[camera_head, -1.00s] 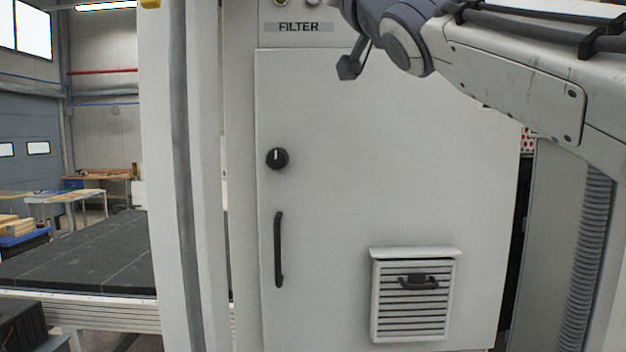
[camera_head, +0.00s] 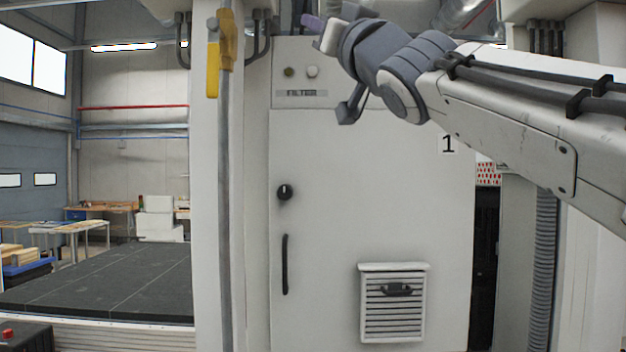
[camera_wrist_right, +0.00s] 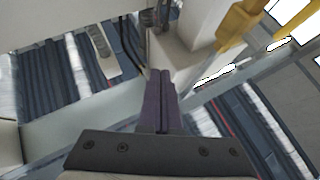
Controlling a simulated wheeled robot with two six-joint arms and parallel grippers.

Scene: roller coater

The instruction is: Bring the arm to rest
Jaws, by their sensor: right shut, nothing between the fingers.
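My right arm comes in from the right in the head view, raised in front of the upper part of the cabinet. My right gripper (camera_head: 312,22) is at the top of that view, with its purple fingertips pointing up and to the left. In the right wrist view the two purple fingers (camera_wrist_right: 161,100) lie together, shut with nothing between them. The gripper is apart from the cabinet parts that I can see. My left gripper is not in view.
A white filter cabinet (camera_head: 360,200) has a round knob (camera_head: 284,192), a black door handle (camera_head: 285,264) and a louvred vent (camera_head: 393,303). A yellow valve handle (camera_head: 213,68) is on the post at left. A dark flat bed (camera_head: 110,280) lies further left.

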